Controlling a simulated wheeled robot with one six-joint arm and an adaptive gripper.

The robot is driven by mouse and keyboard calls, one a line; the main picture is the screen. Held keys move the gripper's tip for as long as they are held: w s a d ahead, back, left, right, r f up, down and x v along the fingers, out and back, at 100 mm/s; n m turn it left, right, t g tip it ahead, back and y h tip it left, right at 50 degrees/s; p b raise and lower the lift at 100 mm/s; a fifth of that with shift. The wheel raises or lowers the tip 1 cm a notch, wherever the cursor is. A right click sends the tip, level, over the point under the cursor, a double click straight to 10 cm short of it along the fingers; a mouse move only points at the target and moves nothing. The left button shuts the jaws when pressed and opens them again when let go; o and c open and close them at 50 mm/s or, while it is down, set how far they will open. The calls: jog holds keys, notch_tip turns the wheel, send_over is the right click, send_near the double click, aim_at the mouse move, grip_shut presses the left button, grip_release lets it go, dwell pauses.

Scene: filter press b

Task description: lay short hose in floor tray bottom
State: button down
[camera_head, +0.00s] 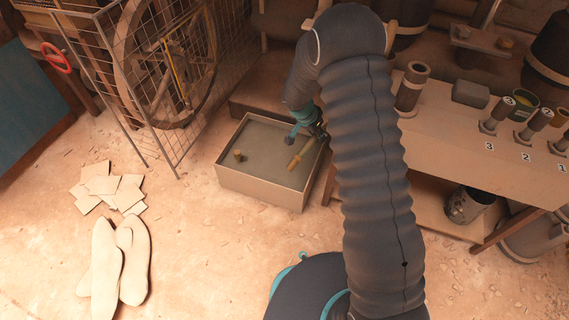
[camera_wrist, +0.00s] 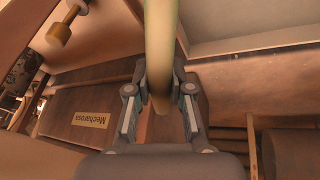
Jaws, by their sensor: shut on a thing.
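My gripper (camera_head: 318,132) is at the right rear side of the floor tray (camera_head: 250,189), a shallow, pale box with a grey bottom. It is shut on the short hose (camera_head: 301,155), a tan rod that slants over the tray's right part. In the wrist view, the hose (camera_wrist: 161,45) runs from the top edge down between the fingers of my gripper (camera_wrist: 160,92). Whether the hose touches the tray bottom or hangs above it, I cannot tell. Part of the gripper is hidden behind my arm in the head view.
A small brown knobbed piece (camera_head: 238,155) stands in the tray's left part. A bench (camera_head: 480,158) with numbered posts is on the right. A wire cage (camera_head: 165,80) stands behind left. Pale sheets (camera_head: 105,187) and sacks (camera_head: 120,260) lie on the floor at left.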

jog(key=shift+w+d+f, duration=0.1)
jog(key=shift+d, duration=0.15)
jog(key=shift+w+a+f, duration=0.3)
jog(key=shift+a+f, duration=1.5)
jog(key=shift+a, duration=0.05)
jog(key=shift+w+a+f, duration=0.3)
jog(key=shift+a+f, duration=1.45)
jog(key=shift+a, duration=0.05)
jog(key=shift+w+a+f, duration=0.3)
jog(key=shift+a+f, duration=1.5)
jog(key=shift+a, duration=0.05)
jog(key=shift+f+b, duration=0.2)
jog(key=shift+b, duration=0.35)
jog(key=c, duration=1)
grip_release()
jog(key=shift+c, duration=0.2)
jog(key=shift+r, duration=0.2)
jog(key=shift+a+r+p, duration=0.15)
jog(key=shift+r+p, duration=0.15)
jog(key=shift+p, duration=0.1)
jog(key=v, duration=1.1)
jog(key=shift+r+p, duration=0.2)
jog(key=shift+p, duration=0.1)
